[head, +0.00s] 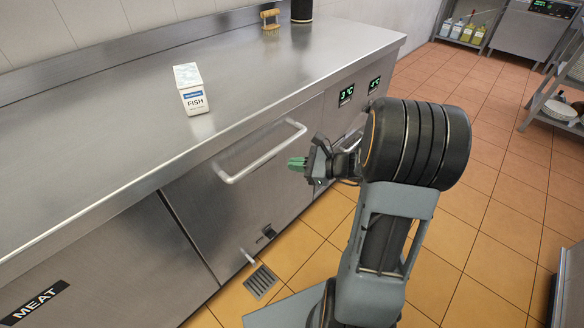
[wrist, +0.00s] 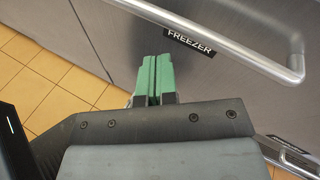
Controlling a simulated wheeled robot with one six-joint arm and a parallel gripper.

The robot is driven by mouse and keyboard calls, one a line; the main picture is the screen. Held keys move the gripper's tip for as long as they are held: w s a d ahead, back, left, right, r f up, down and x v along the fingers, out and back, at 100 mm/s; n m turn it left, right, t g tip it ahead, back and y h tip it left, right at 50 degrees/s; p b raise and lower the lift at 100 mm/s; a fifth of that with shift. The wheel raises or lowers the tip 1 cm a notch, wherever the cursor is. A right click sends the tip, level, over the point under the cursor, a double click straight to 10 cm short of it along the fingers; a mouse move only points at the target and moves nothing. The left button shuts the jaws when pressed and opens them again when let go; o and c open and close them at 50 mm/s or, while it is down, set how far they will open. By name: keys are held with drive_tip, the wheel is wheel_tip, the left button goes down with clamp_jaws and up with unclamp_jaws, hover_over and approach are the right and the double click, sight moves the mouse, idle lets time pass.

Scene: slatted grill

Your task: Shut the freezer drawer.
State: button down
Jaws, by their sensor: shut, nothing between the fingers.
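The freezer drawer is a steel front (head: 236,205) with a long bar handle (head: 262,155), below the counter in the head view. In the wrist view its front (wrist: 130,40) carries a FREEZER label (wrist: 190,43) beside the bar handle (wrist: 225,43). I cannot tell from these views how far the drawer stands out. My gripper (head: 297,163) has green fingers, pressed together and empty. It is in front of the drawer, just right of the handle in the head view. In the wrist view the fingertips (wrist: 152,62) point toward the drawer front, with no clear contact.
A MEAT-labelled front (head: 95,270) is at left. A floor drain (head: 260,281) lies below. Tiled floor (head: 490,185) is open at right, with shelving (head: 555,105) beyond.

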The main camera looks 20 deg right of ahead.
drive_tip(key=w+d+f+m+t+h+b, duration=0.35)
drive_tip(key=d+f+m+t, duration=0.4)
drive_tip(key=d, duration=0.25)
drive_tip(key=shift+m+g+h, duration=0.25)
drive_tip(key=shift+m+g, duration=0.2)
drive_tip(key=b+x, duration=0.1)
drive_tip(key=x, duration=0.3)
drive_tip(key=b+x, duration=0.1)
drive_tip(key=x, duration=0.3)
drive_tip(key=b+x, duration=0.1)
drive_tip(key=x, duration=0.3)
drive_tip(key=shift+w+f, duration=0.35)
drive_tip(key=shift+w, duration=0.2)
drive_tip(key=shift+a, duration=0.1)
